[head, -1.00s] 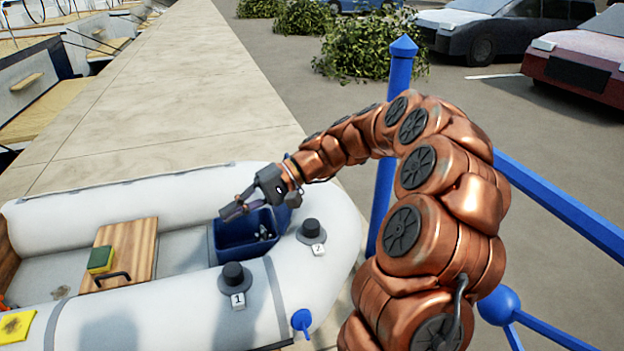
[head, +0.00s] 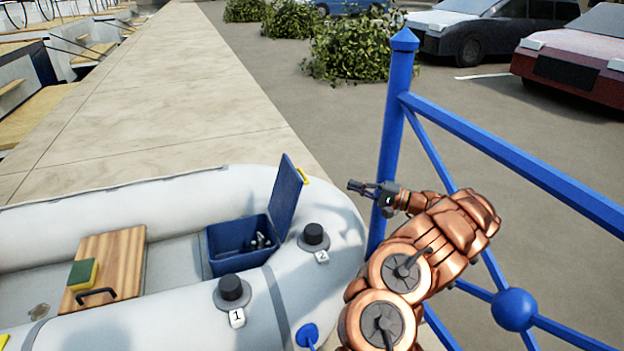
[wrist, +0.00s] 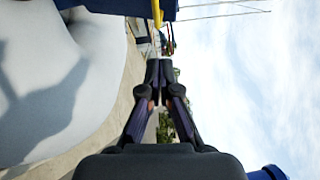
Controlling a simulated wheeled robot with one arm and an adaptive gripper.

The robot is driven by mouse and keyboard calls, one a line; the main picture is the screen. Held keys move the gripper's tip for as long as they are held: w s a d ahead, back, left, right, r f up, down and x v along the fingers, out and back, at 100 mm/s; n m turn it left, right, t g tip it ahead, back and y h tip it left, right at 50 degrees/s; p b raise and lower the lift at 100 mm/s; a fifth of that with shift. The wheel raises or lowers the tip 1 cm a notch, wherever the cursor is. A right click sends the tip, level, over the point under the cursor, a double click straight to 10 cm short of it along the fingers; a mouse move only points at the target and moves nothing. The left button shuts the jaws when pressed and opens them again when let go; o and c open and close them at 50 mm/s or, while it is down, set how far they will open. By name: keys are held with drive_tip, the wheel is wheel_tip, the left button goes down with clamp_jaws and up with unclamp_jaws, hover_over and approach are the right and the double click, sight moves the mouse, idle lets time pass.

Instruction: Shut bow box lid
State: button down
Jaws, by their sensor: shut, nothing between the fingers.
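The bow box (head: 238,246) is a blue bin in the bow of a white inflatable boat, with some small grey things inside. Its blue lid (head: 287,203) stands open and upright on the box's right side, with a yellow piece at its top edge. My gripper (head: 354,186) is to the right of the lid, apart from it, at about the height of the lid's top. In the wrist view my gripper (wrist: 160,68) has its fingertips together with nothing between them. A blue piece with a yellow part (wrist: 157,12), seemingly the lid, shows at the top there.
The boat's white tube (head: 345,235) carries two black knobs, marked 1 (head: 232,290) and 2 (head: 314,235). A wooden board (head: 118,255) with a sponge (head: 82,273) lies left of the box. A blue railing post (head: 393,130) stands close behind my gripper.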

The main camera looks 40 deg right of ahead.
drive_tip(key=a+f+p+x, duration=0.1)
drive_tip(key=p+x, duration=0.1)
drive_tip(key=x, duration=1)
drive_tip(key=shift+s+r+h, duration=0.2)
drive_tip(key=shift+s+h, duration=0.1)
drive_tip(key=shift+a, duration=0.2)
